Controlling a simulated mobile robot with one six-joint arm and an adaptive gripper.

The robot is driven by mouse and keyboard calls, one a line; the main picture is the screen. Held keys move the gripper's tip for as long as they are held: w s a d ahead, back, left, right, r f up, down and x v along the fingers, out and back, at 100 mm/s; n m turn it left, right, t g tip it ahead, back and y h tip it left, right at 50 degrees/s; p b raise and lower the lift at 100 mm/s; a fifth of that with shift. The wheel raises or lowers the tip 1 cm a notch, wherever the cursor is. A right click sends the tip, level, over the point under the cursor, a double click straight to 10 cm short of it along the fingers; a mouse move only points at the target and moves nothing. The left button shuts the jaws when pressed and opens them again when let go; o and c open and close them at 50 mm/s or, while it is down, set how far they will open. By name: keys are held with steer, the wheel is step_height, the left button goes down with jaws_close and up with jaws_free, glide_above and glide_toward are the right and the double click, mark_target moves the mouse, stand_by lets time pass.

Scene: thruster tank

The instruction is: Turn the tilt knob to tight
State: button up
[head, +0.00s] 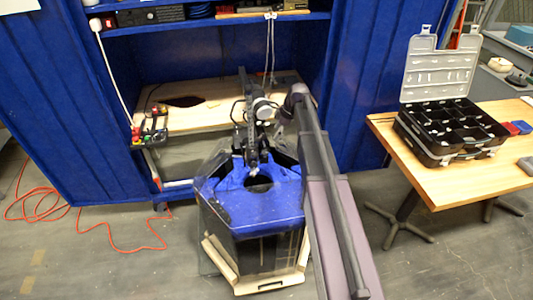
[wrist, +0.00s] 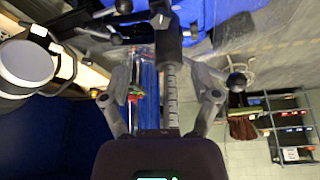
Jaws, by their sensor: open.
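My gripper (wrist: 162,84) is open in the wrist view, with its two fingers spread on either side of a graduated upright post (wrist: 172,95). A black ball-ended knob (wrist: 236,82) shows just right of the right finger. Another dark round knob (wrist: 123,6) is at the top edge. I cannot tell which knob is the tilt knob, and no tight marking is readable. In the head view the dark post (head: 247,115) stands over the blue-topped tank (head: 255,208). My arm reaches it from the lower right, and the fingers are too small to make out there.
A blue cabinet (head: 60,110) with a wooden shelf (head: 215,118) stands close behind the tank. Small red and green devices (head: 150,130) sit at the shelf's left. A wooden table (head: 455,185) with an open black case (head: 450,135) is at right. An orange cable (head: 120,225) lies on the floor.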

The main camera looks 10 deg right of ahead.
mark_target(265, 152)
steer(key=shift+b+x, duration=4.8)
steer(key=shift+x, duration=0.7)
jaws_close()
